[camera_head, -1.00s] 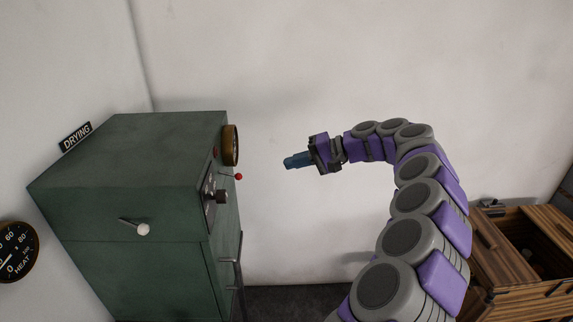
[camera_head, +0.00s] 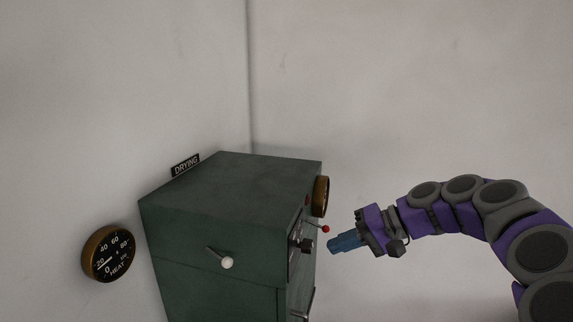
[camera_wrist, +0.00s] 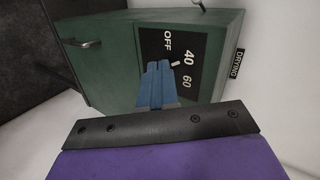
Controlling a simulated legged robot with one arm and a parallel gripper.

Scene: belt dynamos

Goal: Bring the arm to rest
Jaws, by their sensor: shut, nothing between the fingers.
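My gripper (camera_head: 346,242) is at the end of my purple and grey arm, to the right of the green cabinet (camera_head: 225,200) in the head view. Its blue fingers are shut and hold nothing. They point left, near a red-tipped lever on the cabinet's right side; I cannot tell the exact gap. In the wrist view the shut fingers (camera_wrist: 157,84) overlap the cabinet's black dial plate, marked OFF, 40 and 60 (camera_wrist: 184,62).
The cabinet carries a white-knobbed lever (camera_head: 227,262), a red-tipped lever (camera_head: 325,229), a dark knob (camera_head: 307,246) and a brass gauge (camera_head: 321,196). A HEAT gauge (camera_head: 108,253) is on the left wall.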

